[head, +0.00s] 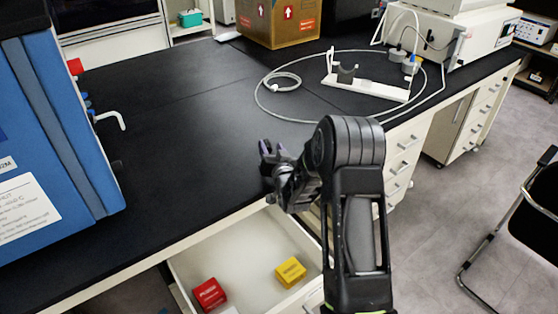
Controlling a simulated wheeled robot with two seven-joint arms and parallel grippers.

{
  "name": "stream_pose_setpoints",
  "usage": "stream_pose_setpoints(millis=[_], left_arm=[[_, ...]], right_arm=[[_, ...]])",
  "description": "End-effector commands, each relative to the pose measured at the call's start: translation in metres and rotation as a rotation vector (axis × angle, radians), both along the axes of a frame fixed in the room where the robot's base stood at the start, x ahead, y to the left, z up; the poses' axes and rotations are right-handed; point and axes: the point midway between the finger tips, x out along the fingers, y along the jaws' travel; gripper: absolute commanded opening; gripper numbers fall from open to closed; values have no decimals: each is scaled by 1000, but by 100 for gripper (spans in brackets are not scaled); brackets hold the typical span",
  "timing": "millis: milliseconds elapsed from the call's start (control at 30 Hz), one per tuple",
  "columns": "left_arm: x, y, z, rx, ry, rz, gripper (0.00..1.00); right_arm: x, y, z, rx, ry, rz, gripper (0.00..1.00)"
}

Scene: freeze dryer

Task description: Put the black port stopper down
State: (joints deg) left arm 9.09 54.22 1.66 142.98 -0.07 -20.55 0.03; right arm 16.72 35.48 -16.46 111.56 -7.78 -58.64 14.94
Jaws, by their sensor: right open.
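My right gripper (272,154) is open above the front part of the black bench top (190,130), with its fingers pointing away to the upper left. I see nothing held between its fingers, though the view there is small and dark. I cannot make out the black port stopper for certain. A small dark shape (117,165) shows at the right edge of the blue freeze dryer (50,120), but I cannot tell what it is. The dryer's side carries a red part (75,67) and a white bent tube (110,119). My left gripper is not in view.
An open drawer (240,250) below the bench edge holds a red box (209,294) and a yellow box (291,271). A white stand (372,89) with a looped cable, a cardboard box (280,22) and a white instrument (470,35) stand farther back. The bench's middle is clear.

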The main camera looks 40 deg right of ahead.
Motion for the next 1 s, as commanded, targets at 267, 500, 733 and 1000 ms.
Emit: stream_pose_setpoints(millis=[267, 500, 733, 1000], left_arm=[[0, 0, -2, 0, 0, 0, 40], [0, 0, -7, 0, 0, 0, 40], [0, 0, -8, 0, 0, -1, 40], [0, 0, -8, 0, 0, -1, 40]], right_arm=[[-46, 18, 10, -1, -4, -1, 45], [-92, 37, 16, -2, -3, -1, 45], [-109, 44, 19, -2, -4, -2, 45], [-110, 45, 19, -3, -4, -1, 45]])
